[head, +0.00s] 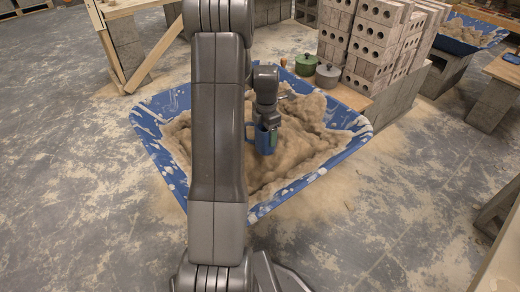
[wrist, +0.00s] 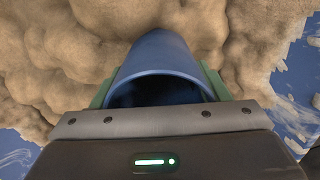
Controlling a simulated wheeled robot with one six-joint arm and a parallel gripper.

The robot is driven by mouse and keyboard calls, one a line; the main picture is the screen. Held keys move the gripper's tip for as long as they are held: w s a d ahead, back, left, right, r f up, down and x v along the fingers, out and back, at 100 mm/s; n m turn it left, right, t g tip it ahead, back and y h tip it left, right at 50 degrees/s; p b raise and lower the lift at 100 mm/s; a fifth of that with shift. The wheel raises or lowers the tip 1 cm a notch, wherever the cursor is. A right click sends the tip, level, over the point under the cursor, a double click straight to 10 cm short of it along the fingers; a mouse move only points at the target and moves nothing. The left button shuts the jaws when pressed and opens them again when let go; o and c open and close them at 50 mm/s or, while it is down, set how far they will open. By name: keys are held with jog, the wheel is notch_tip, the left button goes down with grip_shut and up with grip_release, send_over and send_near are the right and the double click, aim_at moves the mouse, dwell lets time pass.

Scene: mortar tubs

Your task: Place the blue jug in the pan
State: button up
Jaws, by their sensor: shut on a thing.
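My gripper (head: 269,132) is shut on the blue jug (head: 262,143) above the heaped sand in the blue tub. In the wrist view the jug (wrist: 160,55) sits between the two green fingers, its rounded side showing and its dark inside facing the camera. The jug's handle shows on its left side in the head view. No pan can be made out for certain. A green lidded pot (head: 306,65) and a grey lidded pot (head: 327,76) stand on a wooden board behind the tub. My arm hides part of the scene.
The blue tub (head: 152,150) holds uneven sand (head: 305,140). Grey concrete blocks (head: 365,40) are stacked behind it on the right. A wooden trestle (head: 120,35) stands at the back left. Another sand-filled tub (head: 470,32) is at the far right. The floor around is mostly open.

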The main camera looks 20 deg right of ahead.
aim_at(266, 148)
notch_tip(266, 148, down, 7)
jog(key=shift+f+b, duration=0.1)
jog(key=shift+b, duration=1.05)
jog(key=shift+f, duration=0.2)
jog(key=o, duration=1.2)
jog(key=shift+r, duration=0.15)
notch_tip(266, 148, up, 12)
jog(key=p, duration=0.4)
jog(key=shift+w, duration=0.1)
